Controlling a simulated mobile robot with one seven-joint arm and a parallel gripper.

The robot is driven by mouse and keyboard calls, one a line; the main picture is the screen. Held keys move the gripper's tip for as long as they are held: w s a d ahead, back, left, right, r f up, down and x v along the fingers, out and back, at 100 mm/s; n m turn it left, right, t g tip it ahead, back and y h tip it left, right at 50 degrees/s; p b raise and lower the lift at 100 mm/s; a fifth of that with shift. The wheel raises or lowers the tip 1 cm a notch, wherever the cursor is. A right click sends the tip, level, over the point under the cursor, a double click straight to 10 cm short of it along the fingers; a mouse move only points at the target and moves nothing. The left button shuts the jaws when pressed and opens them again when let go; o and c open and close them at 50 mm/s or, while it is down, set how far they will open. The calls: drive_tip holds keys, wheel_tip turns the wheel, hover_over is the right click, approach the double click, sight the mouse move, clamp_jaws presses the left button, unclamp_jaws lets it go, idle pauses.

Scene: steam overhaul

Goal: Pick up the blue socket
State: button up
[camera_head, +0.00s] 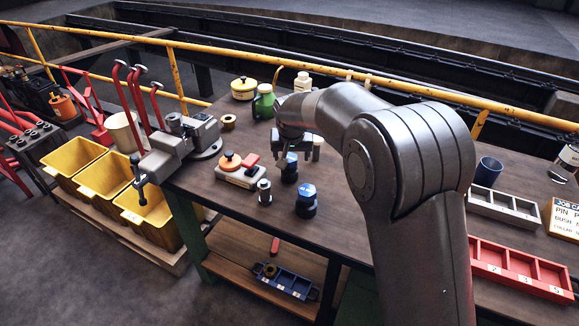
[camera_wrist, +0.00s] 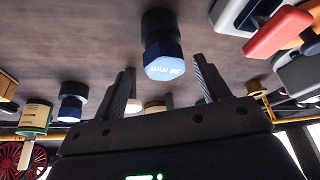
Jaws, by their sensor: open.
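Two blue-topped sockets with dark bases stand upright on the brown workbench (camera_head: 340,225): a rear blue socket (camera_head: 290,168) and a front one (camera_head: 304,200) nearer the bench edge. My gripper (camera_head: 300,154) is open and empty, pointing down just above the rear socket, partly hidden by my arm. In the wrist view, which looks upside down, a blue socket with a lit, "mm"-marked face (camera_wrist: 165,62) shows between the open fingers (camera_wrist: 165,90), apart from both. Another blue piece (camera_wrist: 72,103) stands to its left there.
An orange-knobbed block with a red handle (camera_head: 240,170) and a small metal fitting (camera_head: 265,191) are left of the sockets. A vise (camera_head: 180,145) is further left. A green can (camera_head: 264,101) stands behind. A grey tray (camera_head: 505,208) and red tray (camera_head: 520,268) are at right.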

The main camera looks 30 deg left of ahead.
drive_tip(key=x, duration=0.6)
drive_tip(key=shift+s+a+f, duration=0.2)
drive_tip(key=shift+a+f, duration=0.05)
drive_tip(key=shift+a, duration=0.05)
drive_tip(key=c, duration=1.2)
drive_tip(key=shift+c, duration=0.3)
drive_tip(key=shift+r, duration=0.15)
